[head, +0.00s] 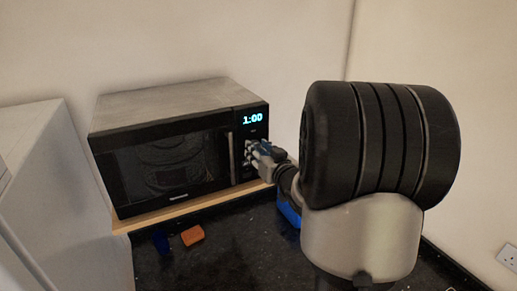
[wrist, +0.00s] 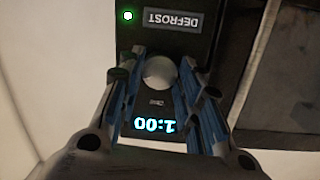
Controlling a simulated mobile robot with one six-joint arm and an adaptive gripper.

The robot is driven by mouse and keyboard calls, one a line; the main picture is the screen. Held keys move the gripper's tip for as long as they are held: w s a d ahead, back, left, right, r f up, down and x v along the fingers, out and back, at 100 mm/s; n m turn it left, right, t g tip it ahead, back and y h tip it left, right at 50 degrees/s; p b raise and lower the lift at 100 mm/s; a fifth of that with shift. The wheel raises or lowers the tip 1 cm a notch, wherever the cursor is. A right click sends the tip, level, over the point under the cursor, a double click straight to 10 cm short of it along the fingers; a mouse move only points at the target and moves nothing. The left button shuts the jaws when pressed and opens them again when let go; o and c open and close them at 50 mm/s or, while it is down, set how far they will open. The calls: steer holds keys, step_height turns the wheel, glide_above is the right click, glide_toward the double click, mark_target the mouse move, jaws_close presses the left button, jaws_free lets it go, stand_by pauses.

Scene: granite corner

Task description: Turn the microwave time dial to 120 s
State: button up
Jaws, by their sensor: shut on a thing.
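The black microwave (head: 165,150) stands against the wall with its door shut. The round grey time dial (wrist: 160,71) sits between the display and a DEFROST label (wrist: 172,20). My gripper (head: 254,153) is at the control panel. In the wrist view my gripper (wrist: 163,62) has a finger on each side of the dial, shut on it. In the head view the fingers hide the dial. Any pointer mark on the dial is too small to tell.
A green light (wrist: 128,15) glows beside the DEFROST label. The door handle (head: 231,158) is just left of my gripper. An orange block (head: 192,235) and a dark blue item (head: 161,242) lie on the dark counter (head: 215,265). A white cabinet or appliance (head: 60,190) stands at left.

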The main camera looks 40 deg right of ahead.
steer(key=m+y+p, duration=0.1)
steer(key=m+p, duration=0.2)
steer(key=m, duration=0.2)
steer(key=shift+d+r, duration=0.1)
steer(key=shift+r, duration=0.05)
steer(key=m+y+p, duration=0.1)
steer(key=m+p, duration=0.2)
steer(key=m, duration=0.1)
steer(key=shift+d+m+t, duration=0.1)
steer(key=shift+m+t, duration=0.2)
steer(key=shift+m, duration=0.1)
steer(key=o, duration=1.1)
steer(key=shift+c, duration=0.2)
steer(key=v, duration=1.2)
